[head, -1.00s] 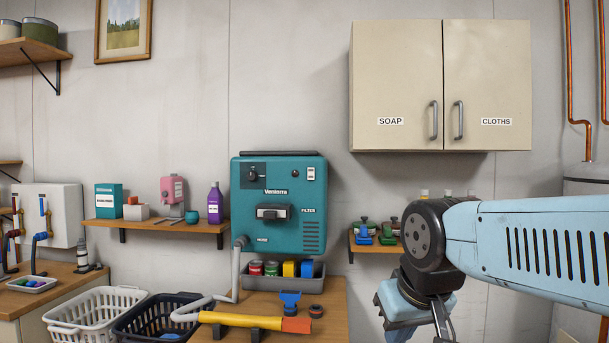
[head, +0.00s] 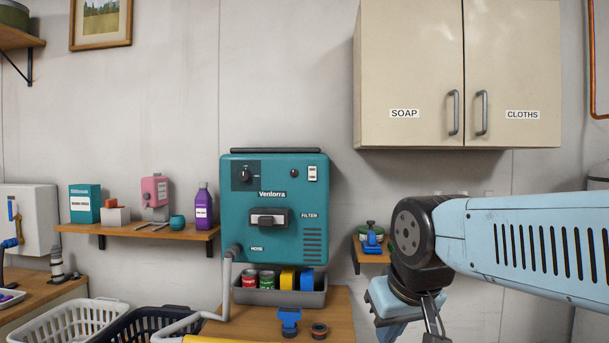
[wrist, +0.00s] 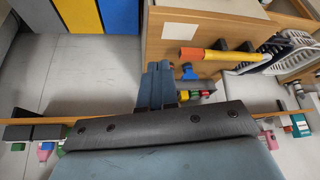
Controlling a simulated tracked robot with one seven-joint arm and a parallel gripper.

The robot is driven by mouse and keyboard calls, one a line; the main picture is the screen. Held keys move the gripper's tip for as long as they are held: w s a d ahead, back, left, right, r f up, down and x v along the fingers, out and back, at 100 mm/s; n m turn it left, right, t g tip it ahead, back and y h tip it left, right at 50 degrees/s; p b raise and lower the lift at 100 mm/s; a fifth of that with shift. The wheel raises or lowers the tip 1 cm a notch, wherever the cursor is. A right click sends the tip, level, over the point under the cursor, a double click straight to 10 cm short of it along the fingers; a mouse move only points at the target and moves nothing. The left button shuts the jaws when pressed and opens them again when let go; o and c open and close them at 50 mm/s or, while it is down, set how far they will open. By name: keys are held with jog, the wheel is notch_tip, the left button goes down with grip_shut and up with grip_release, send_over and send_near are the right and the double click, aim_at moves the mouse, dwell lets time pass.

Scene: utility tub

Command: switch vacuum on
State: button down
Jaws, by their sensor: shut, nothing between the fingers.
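The vacuum is a teal wall unit (head: 274,225) marked Ventorra, in the middle of the head view. A white rocker switch (head: 312,173) sits at its upper right, with a small dark button (head: 295,173) beside it. A dark knob (head: 245,175) is at its upper left and a grey handle sits in the centre. I cannot tell the rocker's position. My gripper (wrist: 160,70) is shut and empty in the wrist view. In the head view my wrist hangs low, right of the vacuum and apart from it, with the fingertips not clearly shown. The wrist view does not clearly show the vacuum.
A grey bin (head: 279,296) with coloured items sits under the unit on a wooden counter (head: 335,310). A grey hose (head: 225,285) hangs at its left. A small shelf (head: 372,258) is to the right, and cupboards (head: 460,75) hang above. Baskets (head: 70,325) stand lower left.

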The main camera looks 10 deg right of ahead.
aim_at(311, 173)
jog(key=w+a+r+m+t+h, duration=0.1)
jog(key=w+r+m, duration=0.9)
jog(key=w+r, duration=0.4)
jog(key=w+a+r+m+t+h, duration=0.1)
jog(key=w+r+m, duration=1)
jog(key=w, duration=1.3)
notch_tip(311, 173, up, 4)
jog(key=shift+w+a+m+t+h, duration=0.25)
jog(key=shift+a+m+t+h, duration=0.05)
jog(key=shift+a, duration=0.4)
jog(key=x, duration=0.4)
jog(key=w+r+x, duration=0.1)
jog(key=x, duration=0.7)
jog(key=shift+w+d, duration=0.25)
jog(key=shift+w, duration=0.1)
jog(key=shift+w+d, duration=0.15)
jog(key=shift+w, duration=0.25)
